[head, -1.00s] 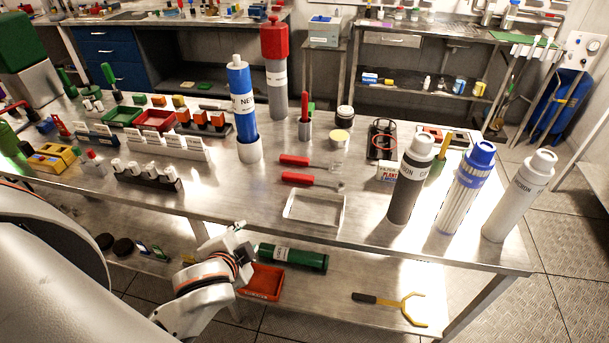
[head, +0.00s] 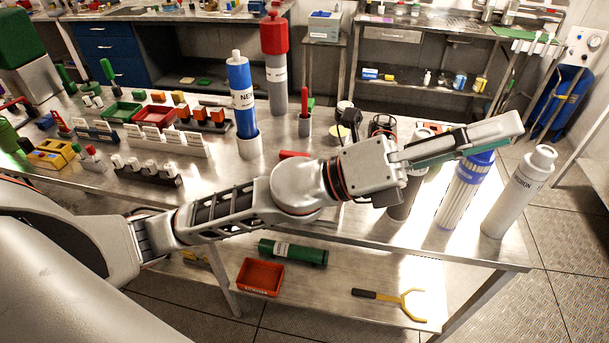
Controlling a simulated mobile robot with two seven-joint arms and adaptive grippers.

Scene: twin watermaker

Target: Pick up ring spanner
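I cannot pick out a ring spanner with certainty. A yellow, fork-ended wrench with a dark handle (head: 393,299) lies on the lower shelf at the right; its head looks like an open curve. One red-handled tool (head: 293,155) shows in part on the bench top behind my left arm, its far end hidden. My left gripper (head: 515,127) reaches right above the bench, in front of the upright filter cartridges in the picture, well above the yellow wrench. Its fingers are seen from the side, so their opening is unclear. I see nothing held. My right gripper is out of view.
A dark-banded cartridge (head: 402,208), a blue-capped cartridge (head: 460,200) and a white cartridge (head: 520,195) stand at the bench's right end. A red tray (head: 261,278) and green cylinder (head: 293,253) lie on the lower shelf. Shelf space around the yellow wrench is clear.

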